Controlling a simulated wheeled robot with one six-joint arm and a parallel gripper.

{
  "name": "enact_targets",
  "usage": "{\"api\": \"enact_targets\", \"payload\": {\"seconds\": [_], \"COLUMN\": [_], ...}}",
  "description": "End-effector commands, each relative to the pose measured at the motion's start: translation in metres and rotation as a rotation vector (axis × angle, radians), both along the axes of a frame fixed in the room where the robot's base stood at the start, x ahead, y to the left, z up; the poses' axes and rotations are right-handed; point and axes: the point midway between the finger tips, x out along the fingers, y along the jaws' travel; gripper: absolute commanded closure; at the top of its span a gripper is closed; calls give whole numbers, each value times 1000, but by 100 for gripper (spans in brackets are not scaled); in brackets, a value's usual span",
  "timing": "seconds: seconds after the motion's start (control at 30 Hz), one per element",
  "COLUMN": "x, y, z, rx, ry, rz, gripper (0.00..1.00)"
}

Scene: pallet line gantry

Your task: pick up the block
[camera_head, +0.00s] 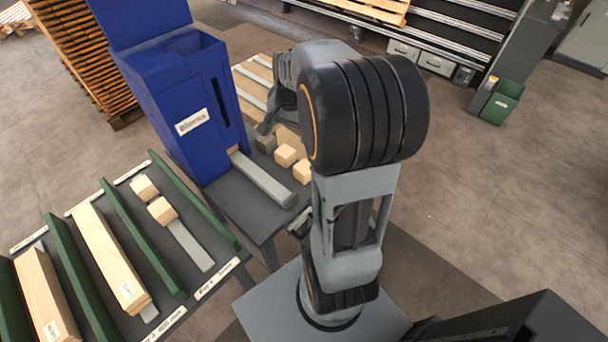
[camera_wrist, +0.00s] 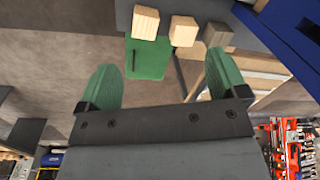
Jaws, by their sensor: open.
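Three small blocks sit in a row on the dark table beside the blue dispenser: a grey-brown block (camera_head: 265,143), a pale wooden block (camera_head: 285,155) and another pale block (camera_head: 303,171), partly behind my arm. In the wrist view the two pale blocks (camera_wrist: 145,22) (camera_wrist: 183,30) and the grey-brown block (camera_wrist: 218,36) show at the top, beyond my fingertips. My gripper (camera_wrist: 163,80) is open and empty, its green finger pads wide apart. In the head view my gripper (camera_head: 268,121) is near the grey-brown block, partly hidden by my arm.
The tall blue dispenser (camera_head: 175,110) stands close left of the blocks, with a grey chute (camera_head: 262,178) in front. A left table has green dividers (camera_head: 140,235), wooden beams (camera_head: 108,258) and two more blocks (camera_head: 161,210).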

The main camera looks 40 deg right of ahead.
Motion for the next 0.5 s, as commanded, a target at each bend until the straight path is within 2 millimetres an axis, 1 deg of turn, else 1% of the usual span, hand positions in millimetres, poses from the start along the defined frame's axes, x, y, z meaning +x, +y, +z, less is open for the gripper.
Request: {"api": "enact_targets", "payload": {"seconds": [0.03,0.1,0.2,0.33,0.4,0.5], "x": [5,11,14,15,15,14], "y": [-18,-39,-62,-80,-85,-86], "z": [-22,-41,-63,-84,-94,-112], "rx": [25,54,84,110,117,123], "ry": [33,67,105,137,145,153], "rz": [-85,-191,-308,-405,-431,-450], "gripper": [8,8,8,8,8,8]}}
